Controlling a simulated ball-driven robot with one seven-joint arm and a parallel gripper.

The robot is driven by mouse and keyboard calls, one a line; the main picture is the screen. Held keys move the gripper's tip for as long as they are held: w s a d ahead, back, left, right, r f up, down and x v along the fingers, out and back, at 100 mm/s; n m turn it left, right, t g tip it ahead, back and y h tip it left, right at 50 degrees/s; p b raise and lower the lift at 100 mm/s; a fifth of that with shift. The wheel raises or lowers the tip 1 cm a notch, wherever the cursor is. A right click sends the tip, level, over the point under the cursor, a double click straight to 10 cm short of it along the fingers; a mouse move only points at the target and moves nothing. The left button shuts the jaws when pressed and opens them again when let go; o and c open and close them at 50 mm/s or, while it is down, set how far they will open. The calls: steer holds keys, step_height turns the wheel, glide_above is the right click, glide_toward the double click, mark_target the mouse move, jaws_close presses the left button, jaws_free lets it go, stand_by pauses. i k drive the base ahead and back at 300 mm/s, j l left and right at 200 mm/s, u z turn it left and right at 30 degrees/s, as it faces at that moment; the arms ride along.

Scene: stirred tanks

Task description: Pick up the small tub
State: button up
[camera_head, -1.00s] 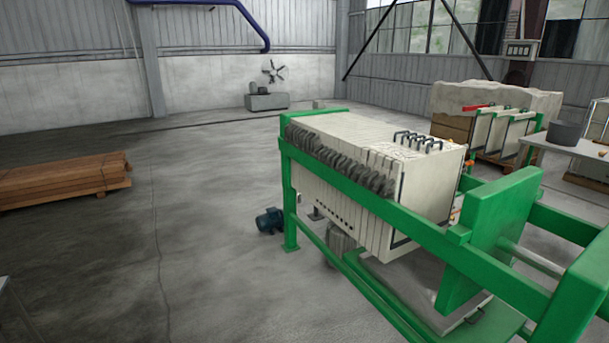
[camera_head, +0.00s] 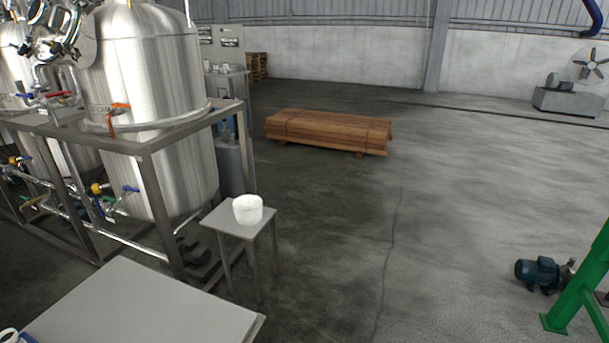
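A small white tub (camera_head: 248,208) stands upright on a small grey square-topped stand (camera_head: 222,218), left of the picture's middle. The stand is close beside the metal frame of a large steel tank. The tub appears open at the top; what is inside is too small to tell. My gripper is not in view.
Steel tanks (camera_head: 150,110) in a grey frame (camera_head: 150,146) fill the left. A grey table (camera_head: 150,305) lies near at bottom left, with a white item (camera_head: 10,336) at its edge. Stacked timber (camera_head: 330,130) is behind. Open floor (camera_head: 440,220) lies right; a blue motor (camera_head: 538,272) is far right.

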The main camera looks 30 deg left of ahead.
mark_target(247, 208)
steer(key=i+u, duration=0.4)
steer(key=i, duration=1.4)
steer(key=i+u, duration=0.3)
steer(key=i, duration=0.2)
steer(key=i+u, duration=0.3)
steer(key=i, duration=0.15)
steer(key=i+l+u, duration=0.15)
steer(key=i+u, duration=0.15)
steer(key=i, duration=0.2)
steer(key=i+l+u, duration=0.3)
steer(key=i, duration=0.15)
steer(key=i+u, duration=0.35)
steer(key=i+l+u, duration=0.3)
steer(key=i, duration=0.15)
steer(key=j, duration=0.1)
